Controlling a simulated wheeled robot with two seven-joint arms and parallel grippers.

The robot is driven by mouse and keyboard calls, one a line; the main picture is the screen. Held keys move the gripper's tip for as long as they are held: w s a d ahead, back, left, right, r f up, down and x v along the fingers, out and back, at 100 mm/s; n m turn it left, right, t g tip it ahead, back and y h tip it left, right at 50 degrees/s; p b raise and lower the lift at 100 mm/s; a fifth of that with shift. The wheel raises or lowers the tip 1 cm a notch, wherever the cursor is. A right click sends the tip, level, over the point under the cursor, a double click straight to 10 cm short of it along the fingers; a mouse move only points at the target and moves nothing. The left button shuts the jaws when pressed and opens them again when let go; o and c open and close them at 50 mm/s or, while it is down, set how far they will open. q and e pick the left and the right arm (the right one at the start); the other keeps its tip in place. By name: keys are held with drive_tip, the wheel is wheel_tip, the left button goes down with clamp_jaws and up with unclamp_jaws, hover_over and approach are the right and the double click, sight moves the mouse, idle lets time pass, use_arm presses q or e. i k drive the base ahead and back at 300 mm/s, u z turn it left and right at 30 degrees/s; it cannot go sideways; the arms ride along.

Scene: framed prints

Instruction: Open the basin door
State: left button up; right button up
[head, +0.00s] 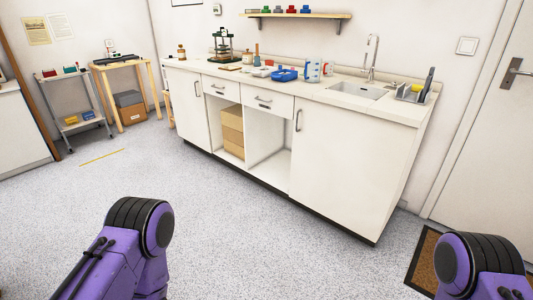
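The basin (357,91) is set into the right part of a white counter, with a tall tap (372,57) behind it. Below it is a white cabinet door (341,167), shut, with a vertical metal handle (298,120) near its upper left edge. My two purple arms show at the bottom left and bottom right of the head view, well apart from the cabinet. Neither gripper shows in the view.
Grey floor (235,230) is clear between me and the cabinet. An open bay with cardboard boxes (232,130) lies left of the basin door. A brown doormat (424,262) and a white room door (495,130) are at right.

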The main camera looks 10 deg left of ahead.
sight(348, 165)
drive_tip(key=u, duration=0.4)
drive_tip(key=i, duration=0.7)
drive_tip(key=z, duration=1.3)
